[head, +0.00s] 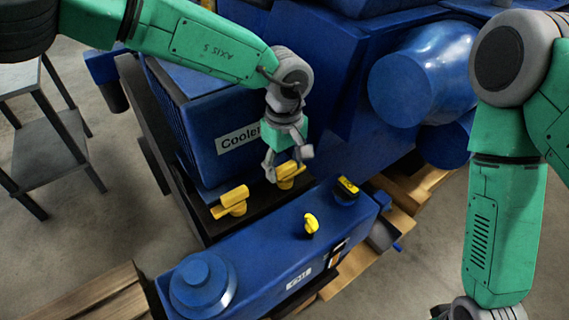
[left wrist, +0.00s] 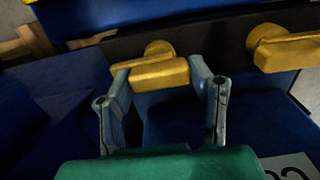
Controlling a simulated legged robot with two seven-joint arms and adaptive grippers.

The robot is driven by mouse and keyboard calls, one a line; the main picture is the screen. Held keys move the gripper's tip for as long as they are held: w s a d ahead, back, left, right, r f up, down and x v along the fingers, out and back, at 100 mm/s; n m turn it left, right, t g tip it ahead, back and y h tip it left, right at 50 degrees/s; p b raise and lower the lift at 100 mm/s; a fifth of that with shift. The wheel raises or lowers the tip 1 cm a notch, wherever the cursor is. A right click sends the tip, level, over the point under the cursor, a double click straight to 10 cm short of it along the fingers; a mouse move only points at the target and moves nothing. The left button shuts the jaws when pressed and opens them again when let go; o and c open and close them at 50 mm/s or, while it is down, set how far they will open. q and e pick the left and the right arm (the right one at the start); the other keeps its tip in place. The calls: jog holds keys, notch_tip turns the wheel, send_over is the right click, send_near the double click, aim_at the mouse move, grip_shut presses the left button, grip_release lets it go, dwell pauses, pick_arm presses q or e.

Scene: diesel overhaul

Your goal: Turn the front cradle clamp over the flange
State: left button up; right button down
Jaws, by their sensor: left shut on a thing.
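Two yellow clamps sit on the dark rail (head: 207,222) along the foot of the blue cooler block (head: 192,92). My left gripper (head: 286,168) is pointing down over the right-hand clamp (head: 292,171). In the left wrist view its fingers (left wrist: 164,84) are shut on the bar of this yellow clamp (left wrist: 160,75), one finger at each end. The other yellow clamp (head: 232,201) stands free to the left; it also shows in the left wrist view (left wrist: 285,50). I cannot tell where the flange edge lies under the held clamp.
A blue long housing (head: 262,252) with a round cap (head: 203,284) and two small yellow fittings (head: 310,224) (head: 347,187) lies close in front of the rail. Large blue cylinders (head: 425,75) stand at the right. A grey stand (head: 42,150) is at the left; bare floor lies between.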

pick_arm(q)
jog(key=n+p, duration=0.3)
jog(key=shift+s, duration=0.2)
jog(key=shift+n+p, duration=0.7)
jog(key=shift+n, duration=0.3)
jog(key=shift+f+n+p, duration=0.1)
jog(key=shift+n+p, duration=0.25)
jog(key=shift+n, duration=0.55)
jog(key=n, duration=1)
jog(key=shift+w, duration=0.1)
jog(key=shift+n, duration=0.4)
jog(key=o, duration=1.1)
jog(key=shift+c, duration=0.2)
jog(key=shift+o, duration=0.5)
jog(key=shift+w+d, duration=0.15)
jog(key=shift+w, duration=0.05)
